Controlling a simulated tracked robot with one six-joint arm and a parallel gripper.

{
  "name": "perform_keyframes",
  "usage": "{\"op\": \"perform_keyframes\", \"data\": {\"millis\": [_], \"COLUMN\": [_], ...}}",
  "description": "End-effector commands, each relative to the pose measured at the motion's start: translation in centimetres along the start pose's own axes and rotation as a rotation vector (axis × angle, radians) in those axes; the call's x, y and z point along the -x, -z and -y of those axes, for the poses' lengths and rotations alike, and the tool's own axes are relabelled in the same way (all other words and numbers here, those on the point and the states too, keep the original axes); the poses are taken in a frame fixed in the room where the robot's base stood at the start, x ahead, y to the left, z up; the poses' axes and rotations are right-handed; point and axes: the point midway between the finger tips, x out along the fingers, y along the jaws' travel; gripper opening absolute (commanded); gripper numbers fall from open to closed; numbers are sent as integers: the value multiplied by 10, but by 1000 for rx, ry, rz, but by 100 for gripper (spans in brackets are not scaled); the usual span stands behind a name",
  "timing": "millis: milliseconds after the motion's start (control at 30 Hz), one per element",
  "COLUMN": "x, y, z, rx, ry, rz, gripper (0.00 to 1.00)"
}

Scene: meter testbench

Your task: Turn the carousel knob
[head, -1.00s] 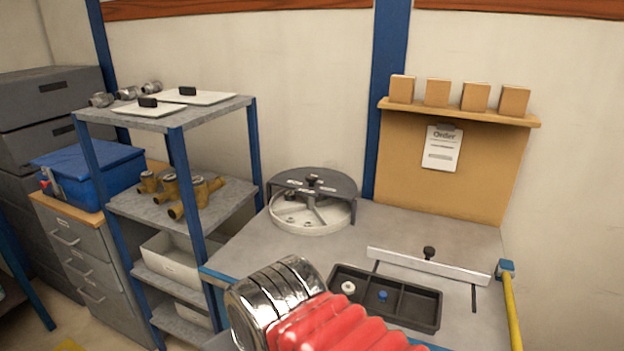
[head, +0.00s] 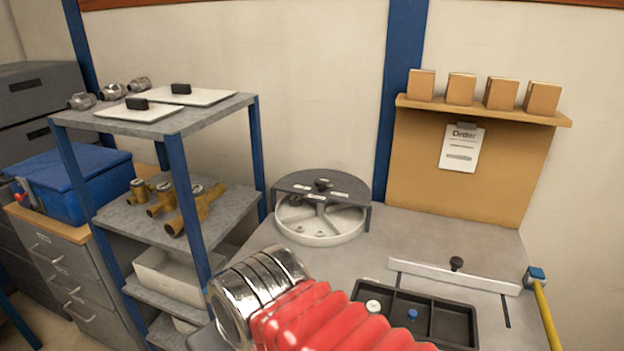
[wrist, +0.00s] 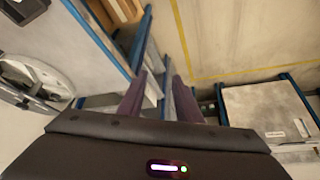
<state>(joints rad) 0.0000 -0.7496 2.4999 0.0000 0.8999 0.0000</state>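The carousel (head: 322,222) is a round, light wheel with compartments on the bench, partly covered at the back by a dark half-disc. A dark knob (head: 322,184) stands at its centre, on top. In the wrist view the carousel (wrist: 38,82) shows at the left edge. My gripper (wrist: 157,92) shows in the wrist view as two dark fingers with a gap between them and nothing in it. It is to the side of the carousel, apart from it. In the head view my silver and red arm covers the front of the bench, and the fingers are not visible.
A blue-framed shelf (head: 150,118) with brass fittings (head: 195,212) stands left of the bench. A black tray (head: 462,325) and a metal rail with a knob (head: 452,275) lie to the right of the carousel. A corkboard (head: 425,190) stands behind. Bench around the carousel's front is clear.

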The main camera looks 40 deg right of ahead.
Motion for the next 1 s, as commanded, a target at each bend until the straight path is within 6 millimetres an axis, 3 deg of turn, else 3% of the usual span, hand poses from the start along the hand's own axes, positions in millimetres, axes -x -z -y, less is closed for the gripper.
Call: {"op": "perform_keyframes", "data": {"millis": [400, 600, 767, 1000], "x": [0, -2, -11, -32], "y": [0, 7, 36, 105], "z": [0, -5, -25, -88], "rx": [0, -10, -47, -113], "ry": [0, -12, -62, -180], "rz": [0, -12, -62, -200], "gripper": [31, 45, 54, 54]}}
